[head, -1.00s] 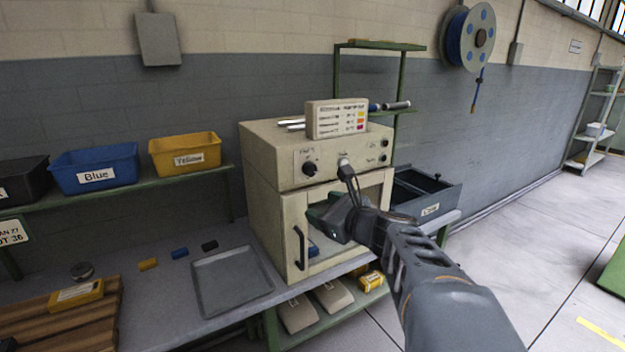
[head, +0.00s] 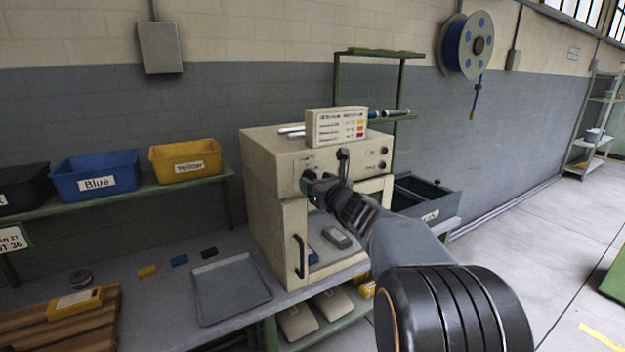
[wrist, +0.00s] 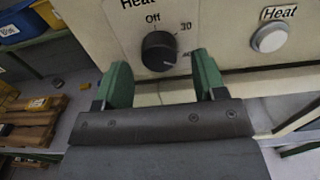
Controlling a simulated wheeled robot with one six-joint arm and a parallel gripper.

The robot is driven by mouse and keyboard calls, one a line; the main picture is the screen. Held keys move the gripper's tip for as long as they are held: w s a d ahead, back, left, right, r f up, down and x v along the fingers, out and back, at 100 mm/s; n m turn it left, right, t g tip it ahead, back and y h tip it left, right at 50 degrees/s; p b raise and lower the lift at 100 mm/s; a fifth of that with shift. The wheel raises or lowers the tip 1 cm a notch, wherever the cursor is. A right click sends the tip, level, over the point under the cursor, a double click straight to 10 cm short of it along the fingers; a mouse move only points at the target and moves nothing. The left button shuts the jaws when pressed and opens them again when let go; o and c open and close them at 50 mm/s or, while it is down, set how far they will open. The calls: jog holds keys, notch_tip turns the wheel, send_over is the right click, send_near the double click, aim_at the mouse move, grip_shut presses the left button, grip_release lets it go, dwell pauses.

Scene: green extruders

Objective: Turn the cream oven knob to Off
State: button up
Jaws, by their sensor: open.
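The cream oven (head: 262,190) stands on the bench in the head view. In the wrist view its round black knob (wrist: 158,50) sits under the word Heat, with Off above it and 30 to its upper right. A further label at its lower right is hard to read. I cannot tell clearly where the pointer aims. My gripper (wrist: 162,62) is open, its green fingers apart at the lower left and lower right of the knob, not visibly touching it. In the head view my gripper (head: 318,188) is at the oven's front panel and largely hides the knob.
A white Heat button (wrist: 269,37) is right of the knob. The oven's front shows a black handle (head: 300,256) and a grey object (head: 336,238) inside. A metal tray (head: 230,288) lies left on the bench. A sign box (head: 336,126) stands on the oven.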

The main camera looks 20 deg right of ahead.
jog(key=shift+w+a, duration=0.15)
jog(key=shift+w, duration=0.75)
jog(key=shift+c, duration=0.2)
jog(key=c, duration=0.9)
